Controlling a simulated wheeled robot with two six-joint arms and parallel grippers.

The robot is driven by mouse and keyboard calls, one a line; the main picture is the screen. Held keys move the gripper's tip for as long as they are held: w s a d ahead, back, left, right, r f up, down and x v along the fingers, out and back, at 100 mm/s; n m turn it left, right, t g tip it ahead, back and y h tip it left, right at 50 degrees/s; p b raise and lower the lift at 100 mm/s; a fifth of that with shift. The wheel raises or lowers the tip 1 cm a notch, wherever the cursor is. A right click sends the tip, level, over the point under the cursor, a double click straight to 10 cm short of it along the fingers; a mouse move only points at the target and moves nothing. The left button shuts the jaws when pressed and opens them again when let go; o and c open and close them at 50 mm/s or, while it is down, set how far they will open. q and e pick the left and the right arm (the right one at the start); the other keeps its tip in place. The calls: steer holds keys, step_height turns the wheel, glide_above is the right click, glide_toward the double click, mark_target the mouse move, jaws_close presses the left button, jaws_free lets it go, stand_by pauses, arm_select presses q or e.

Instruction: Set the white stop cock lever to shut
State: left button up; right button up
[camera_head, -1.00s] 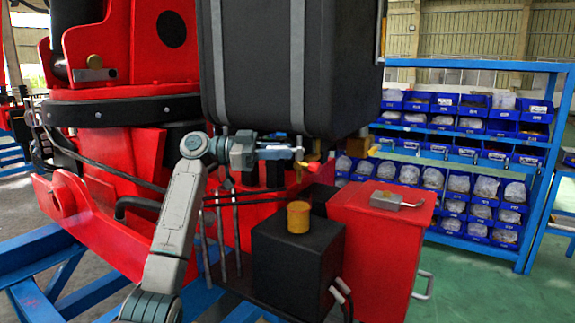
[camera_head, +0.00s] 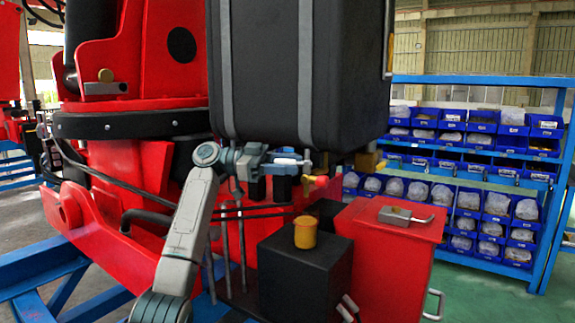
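A small white piece, apparently the stop cock lever (camera_head: 291,161), shows below the black tank (camera_head: 300,70). It lies about level, just left of a brass fitting (camera_head: 307,165). A yellow-brass part with a small red tip (camera_head: 308,181) sits just below. My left gripper (camera_head: 284,157) reaches in from the left under the tank, its fingertips at the white piece. The fingers overlap the piece in view, so I cannot tell whether they grip it or only touch it. My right gripper is out of view.
A black box (camera_head: 305,283) with a yellow cap (camera_head: 305,232) stands below the gripper. A red box (camera_head: 385,265) with a metal latch stands to its right. The tank's underside is close above the gripper. A blue shelf with bins (camera_head: 470,180) stands behind.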

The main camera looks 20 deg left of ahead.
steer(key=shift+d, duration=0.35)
arm_select(q)
steer(key=shift+a, duration=0.3)
steer(key=s+a+b, duration=0.1)
steer(key=a+b, duration=0.2)
steer(key=a, duration=0.7)
steer(key=shift+s, duration=0.4)
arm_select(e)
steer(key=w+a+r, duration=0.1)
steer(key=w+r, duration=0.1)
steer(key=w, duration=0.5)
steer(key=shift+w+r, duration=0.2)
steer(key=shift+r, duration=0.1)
arm_select(q)
steer(key=shift+c, duration=0.4)
